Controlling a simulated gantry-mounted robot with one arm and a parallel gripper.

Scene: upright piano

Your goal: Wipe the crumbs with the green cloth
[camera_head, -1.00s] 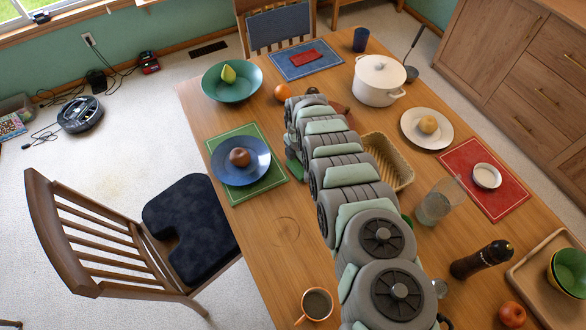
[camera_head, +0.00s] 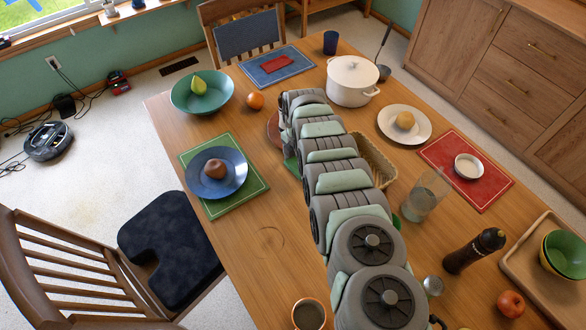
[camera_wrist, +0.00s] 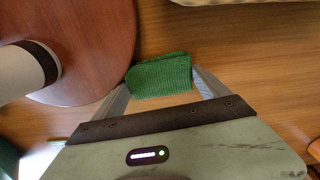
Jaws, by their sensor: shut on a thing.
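The green cloth (camera_wrist: 162,76) is a small, textured, folded piece held between the two fingers of my gripper (camera_wrist: 163,88) in the wrist view. The fingers are shut on it. It lies over or just above the wooden table (camera_wrist: 225,35), close beside the edge of a round reddish-brown board (camera_wrist: 100,75). I cannot tell if the cloth touches the table. In the head view my arm hides the gripper and most of the area around it. I cannot make out any crumbs in either view.
The board (camera_head: 273,130) shows left of my arm. A wicker basket (camera_head: 378,165) is close on its right, with a glass (camera_head: 424,195) nearby. A blue plate (camera_head: 232,163) on a green placemat, an orange (camera_head: 255,101) and a white pot (camera_head: 353,80) stand around. Bare table lies front left.

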